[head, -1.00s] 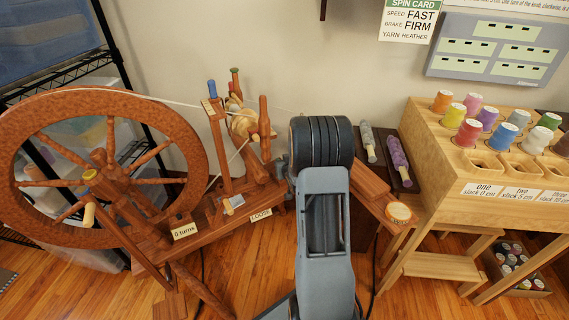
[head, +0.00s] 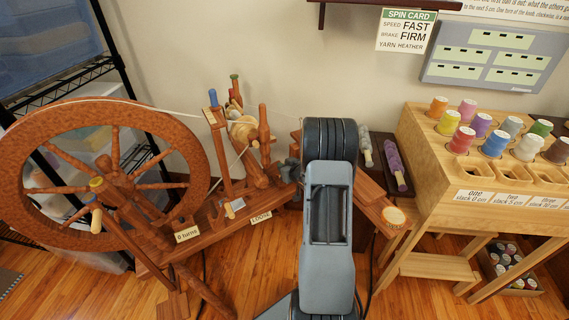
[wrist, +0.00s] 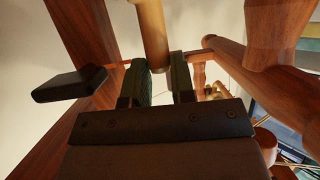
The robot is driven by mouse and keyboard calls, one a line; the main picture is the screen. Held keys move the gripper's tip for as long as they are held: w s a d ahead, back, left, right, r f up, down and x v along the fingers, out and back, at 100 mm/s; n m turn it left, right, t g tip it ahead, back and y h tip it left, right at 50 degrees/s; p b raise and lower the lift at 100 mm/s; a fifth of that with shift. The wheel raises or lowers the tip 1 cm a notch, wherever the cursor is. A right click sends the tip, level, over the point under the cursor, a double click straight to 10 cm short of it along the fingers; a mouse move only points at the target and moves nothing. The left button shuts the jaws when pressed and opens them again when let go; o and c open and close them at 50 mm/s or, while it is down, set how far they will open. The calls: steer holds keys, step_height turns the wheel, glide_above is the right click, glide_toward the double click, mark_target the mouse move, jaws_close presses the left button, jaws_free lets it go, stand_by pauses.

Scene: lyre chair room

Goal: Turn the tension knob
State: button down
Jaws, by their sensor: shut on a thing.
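The spinning wheel (head: 122,128) stands at the left, with upright posts and a bobbin on its sloping bench. A "LOOSE" label (head: 260,218) and a "0 turns" label (head: 187,234) are on the bench. My gripper (head: 288,170) is beside the bobbin posts, partly hidden by my arm in the head view. In the wrist view, my gripper (wrist: 163,80) has its dark green pads on either side of a tan rounded rod (wrist: 151,30) and is shut on it. I cannot tell for certain that this rod is the tension knob; its far end is out of frame.
Reddish wooden posts (wrist: 270,35) stand close to my gripper. A wooden rack (head: 425,160) with coloured spools is at the right. A spin card (head: 406,30) reading FAST and FIRM and a grey panel (head: 495,60) hang on the wall. A shelf (head: 125,80) is behind the wheel.

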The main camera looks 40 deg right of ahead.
stand_by(0.3)
steer(key=c, duration=1)
jaws_free()
steer(key=shift+o, duration=0.2)
steer(key=p+v, duration=0.4)
steer(key=v, duration=0.9)
steer(key=shift+s, duration=0.4)
steer(key=shift+r, duration=0.15)
